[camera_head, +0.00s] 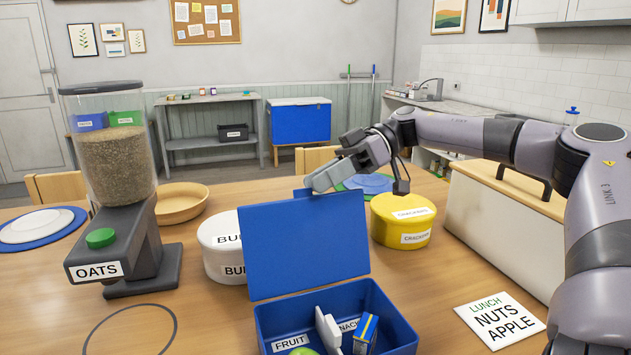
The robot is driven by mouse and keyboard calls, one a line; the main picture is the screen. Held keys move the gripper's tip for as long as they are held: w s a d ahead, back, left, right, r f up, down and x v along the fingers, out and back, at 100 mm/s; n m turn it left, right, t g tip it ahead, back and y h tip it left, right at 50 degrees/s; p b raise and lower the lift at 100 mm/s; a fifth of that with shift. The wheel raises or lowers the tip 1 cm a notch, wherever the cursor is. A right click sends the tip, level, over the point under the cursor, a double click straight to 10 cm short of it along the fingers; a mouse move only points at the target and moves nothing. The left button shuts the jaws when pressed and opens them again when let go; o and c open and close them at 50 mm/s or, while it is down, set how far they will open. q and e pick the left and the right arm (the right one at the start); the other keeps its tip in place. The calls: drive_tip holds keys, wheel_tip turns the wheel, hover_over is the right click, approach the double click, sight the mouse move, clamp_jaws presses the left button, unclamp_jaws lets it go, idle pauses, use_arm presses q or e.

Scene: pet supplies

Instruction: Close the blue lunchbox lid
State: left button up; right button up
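The blue lunchbox (398,335) stands at the front middle of the table, cut off by the bottom of the head view. Its blue lid (305,245) stands up at the back of the box, open. Inside are compartments labelled FRUIT and SNACK, with a green item (305,352), a white item (327,328) and a small blue-and-yellow box (365,334). My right gripper (312,186) is at the lid's top edge, near its middle. Whether it touches the lid and how far its fingers are apart cannot be made out. My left gripper is not in view.
An oats dispenser (115,190) stands at left. A white round tin (222,246) is left of the lid, partly behind it. A yellow cracker tin (402,220) is right behind it. A lunch card (500,319) lies at right. A wooden bowl (181,203) is farther back.

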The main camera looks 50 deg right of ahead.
drive_tip(key=shift+w+a+f, duration=0.25)
drive_tip(key=shift+a, duration=0.4)
clamp_jaws()
